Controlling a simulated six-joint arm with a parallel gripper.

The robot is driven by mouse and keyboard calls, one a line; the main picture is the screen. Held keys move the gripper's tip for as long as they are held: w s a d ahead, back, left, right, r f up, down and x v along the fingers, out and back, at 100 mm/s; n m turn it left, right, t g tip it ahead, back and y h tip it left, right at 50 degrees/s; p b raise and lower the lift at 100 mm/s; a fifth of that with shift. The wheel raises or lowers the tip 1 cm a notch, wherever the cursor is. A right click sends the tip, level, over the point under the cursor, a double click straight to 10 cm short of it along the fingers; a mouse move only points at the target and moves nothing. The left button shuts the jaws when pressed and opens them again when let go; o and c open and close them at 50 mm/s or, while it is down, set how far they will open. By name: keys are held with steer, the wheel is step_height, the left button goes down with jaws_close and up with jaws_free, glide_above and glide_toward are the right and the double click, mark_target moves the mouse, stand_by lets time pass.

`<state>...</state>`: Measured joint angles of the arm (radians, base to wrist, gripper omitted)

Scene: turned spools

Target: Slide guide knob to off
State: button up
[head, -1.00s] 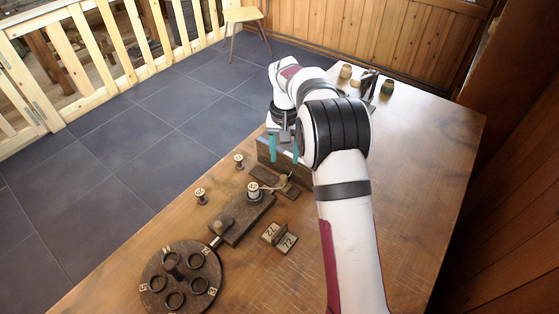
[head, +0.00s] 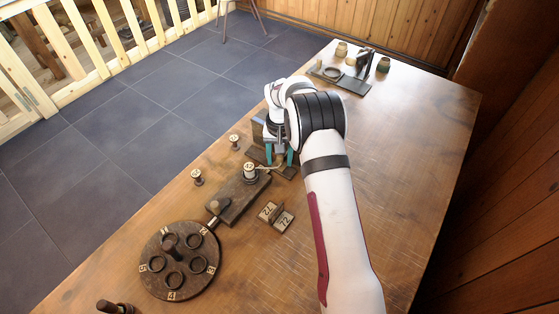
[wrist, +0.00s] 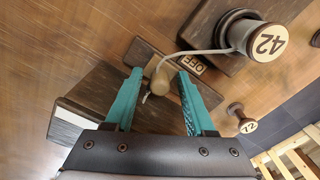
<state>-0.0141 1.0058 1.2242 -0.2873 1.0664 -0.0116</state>
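The guide knob (wrist: 157,82), a small tan knob, stands on a dark slotted plate (wrist: 145,50) in the wrist view. An "OFF" label (wrist: 192,63) lies on that plate to the right of the knob, partly behind my right fingertip. My gripper (wrist: 160,75) is open, with teal fingers on either side of the knob and gaps visible. In the head view my gripper (head: 279,160) is low over the guide plate (head: 287,171), and the knob is hidden there. A pale thread runs from the guide to spool 42 (wrist: 264,40), also in the head view (head: 249,171).
A dark block (wrist: 85,105) stands close by the guide plate. Small spools (head: 234,140) (head: 196,177) stand left. The table right is clear.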

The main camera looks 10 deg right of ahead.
jaws_close()
steer(key=shift+w+a, duration=1.25)
steer(key=shift+o, duration=0.4)
jaws_free()
step_height(320, 180, up, 7)
jaws_close()
stand_by(1.1)
